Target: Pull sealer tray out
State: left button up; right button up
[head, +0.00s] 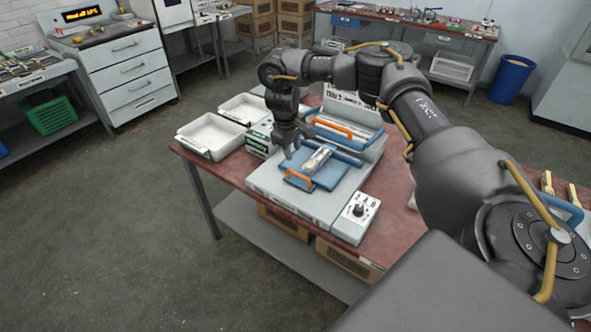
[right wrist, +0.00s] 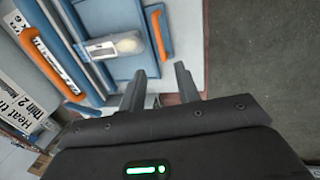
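The sealer (head: 285,205) is a pale machine on the red-topped table, with its lid raised at the back. Its blue sealer tray (head: 338,178) has an orange handle (head: 299,181) at the front. A clear pack with a pale spoon-like item (head: 318,158) lies on the tray. In the right wrist view the tray (right wrist: 122,68), its handle (right wrist: 157,32) and the pack (right wrist: 115,46) show beyond the fingers. My right gripper (head: 288,150) is above the tray's left side, pointing down. Its fingers (right wrist: 160,80) are apart with nothing between them, short of the handle. My left gripper is out of view.
The raised lid has another orange handle (head: 332,127), near the right gripper. A knob box (head: 360,212) stands at the sealer's front right. White bins (head: 210,135) stand left of it. The floor (head: 120,220) left of the table is clear.

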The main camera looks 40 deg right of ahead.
aim_at(296, 174)
jog(key=f, duration=0.3)
jog(key=d+f+b, duration=0.1)
jog(key=f, duration=0.3)
jog(key=d+f+b, duration=0.1)
jog(key=f, duration=0.2)
jog(key=shift+w+f, duration=0.35)
grip_shut()
